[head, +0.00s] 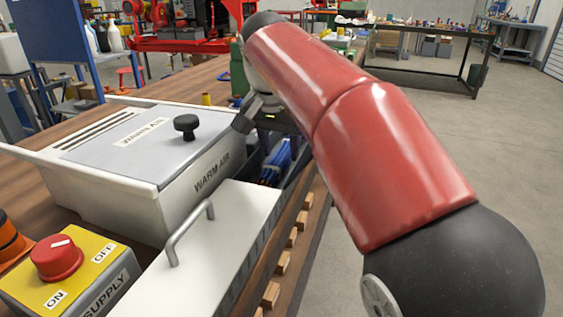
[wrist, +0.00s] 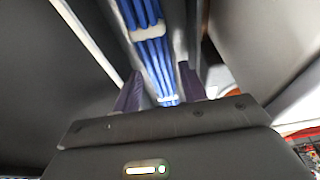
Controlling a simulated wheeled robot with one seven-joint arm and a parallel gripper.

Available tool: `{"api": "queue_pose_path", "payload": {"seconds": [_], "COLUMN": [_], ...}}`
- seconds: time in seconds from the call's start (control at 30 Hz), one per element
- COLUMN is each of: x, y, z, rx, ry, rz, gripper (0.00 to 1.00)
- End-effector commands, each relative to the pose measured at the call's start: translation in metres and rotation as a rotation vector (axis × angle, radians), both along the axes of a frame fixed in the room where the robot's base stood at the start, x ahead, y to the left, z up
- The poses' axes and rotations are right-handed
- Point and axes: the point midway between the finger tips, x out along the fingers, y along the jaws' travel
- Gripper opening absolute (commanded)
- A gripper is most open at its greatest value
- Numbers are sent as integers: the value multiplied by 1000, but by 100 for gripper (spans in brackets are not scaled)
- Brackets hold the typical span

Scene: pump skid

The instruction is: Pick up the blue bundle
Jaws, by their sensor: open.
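The blue bundle (wrist: 153,52) is a set of blue strands held by white bands. In the wrist view it runs from the top edge down between the fingers of my gripper (wrist: 160,90). The gripper is open, with one dark finger on each side of the bundle; I cannot tell whether either touches it. In the head view the bundle (head: 277,160) shows in the narrow gap to the right of the warm air box. My red arm reaches over this spot and hides part of it.
The white warm air box (head: 140,160) with a black knob stands left of the bundle. A white cover (head: 215,240) with a metal handle lies in front. A yellow supply box (head: 75,275) with a red button is at lower left. Open floor lies to the right.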

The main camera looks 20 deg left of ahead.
Motion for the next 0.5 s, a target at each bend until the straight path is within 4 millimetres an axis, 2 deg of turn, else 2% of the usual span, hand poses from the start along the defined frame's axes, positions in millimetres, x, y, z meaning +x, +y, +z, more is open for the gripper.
{"api": "queue_pose_path", "payload": {"seconds": [0.1, 0.33, 0.5], "x": [2, 3, 3], "y": [0, 0, 0], "z": [-10, -10, -10], "rx": [0, 1, 1], "ry": [0, 0, 0], "rz": [0, 0, 0], "gripper": [42, 42, 21]}}
